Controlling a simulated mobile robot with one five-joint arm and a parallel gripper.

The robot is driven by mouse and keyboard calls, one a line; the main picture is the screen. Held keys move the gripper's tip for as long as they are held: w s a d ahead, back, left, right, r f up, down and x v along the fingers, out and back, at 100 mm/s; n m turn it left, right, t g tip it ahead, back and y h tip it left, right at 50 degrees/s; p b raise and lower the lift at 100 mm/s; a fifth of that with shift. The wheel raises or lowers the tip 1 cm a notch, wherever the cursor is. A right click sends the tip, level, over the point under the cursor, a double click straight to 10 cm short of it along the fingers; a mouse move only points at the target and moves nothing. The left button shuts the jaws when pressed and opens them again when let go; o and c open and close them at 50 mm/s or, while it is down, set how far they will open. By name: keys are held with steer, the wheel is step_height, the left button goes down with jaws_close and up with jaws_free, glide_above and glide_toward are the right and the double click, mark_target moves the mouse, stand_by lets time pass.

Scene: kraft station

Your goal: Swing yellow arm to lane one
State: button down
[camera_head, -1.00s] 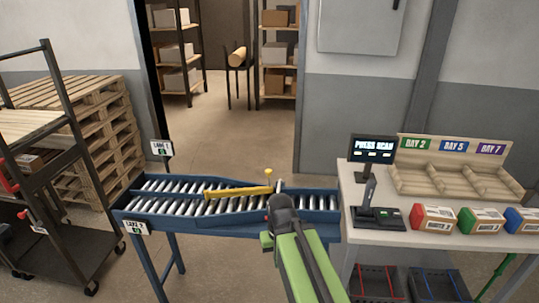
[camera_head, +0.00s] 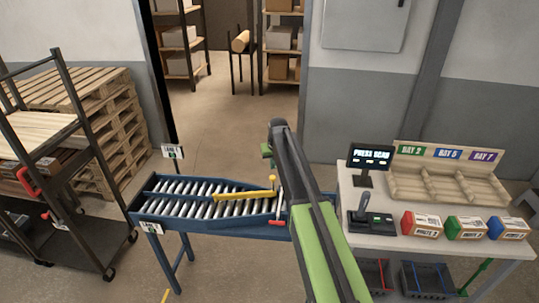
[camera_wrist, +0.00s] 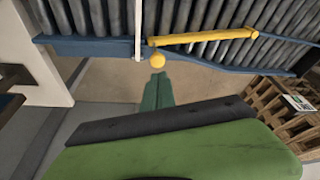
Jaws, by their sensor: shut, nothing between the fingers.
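The yellow arm (camera_head: 240,195) lies across the rollers of the blue conveyor (camera_head: 165,220), its long part pointing left and a round yellow knob (camera_head: 273,179) standing up at its right end. In the wrist view the yellow arm (camera_wrist: 205,37) crosses the rollers near the top, with the knob (camera_wrist: 158,56) hanging off its left end. My gripper (camera_head: 266,151) is beyond the conveyor's far edge in the head view, partly hidden by my wrist. In the wrist view my green gripper (camera_wrist: 158,80) is shut and empty, just below the knob, apparently apart from it. The lane 1 sign (camera_head: 172,151) stands at the conveyor's far left corner.
Another lane sign (camera_head: 151,228) is at the near left corner. A white table (camera_head: 385,243) on the right holds a screen (camera_head: 370,158), a scanner and several boxes. A cart (camera_head: 75,230) and stacked pallets (camera_head: 90,110) stand left. Floor beyond the conveyor is clear.

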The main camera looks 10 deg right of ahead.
steer(key=shift+t, duration=0.3)
steer(key=w+r, duration=0.1)
steer(key=w, duration=0.2)
steer(key=w+r, duration=0.1)
steer(key=w, duration=0.1)
steer(key=shift+w+d+r+p, duration=0.1)
steer(key=shift+r+p, duration=0.25)
steer(key=shift+p, duration=0.05)
steer(key=b+x, duration=1.1)
steer(key=s, duration=0.2)
steer(key=s+p, duration=0.1)
steer(key=s, duration=0.1)
steer(key=shift+s+d+r, duration=0.1)
steer(key=shift+s+r, duration=0.1)
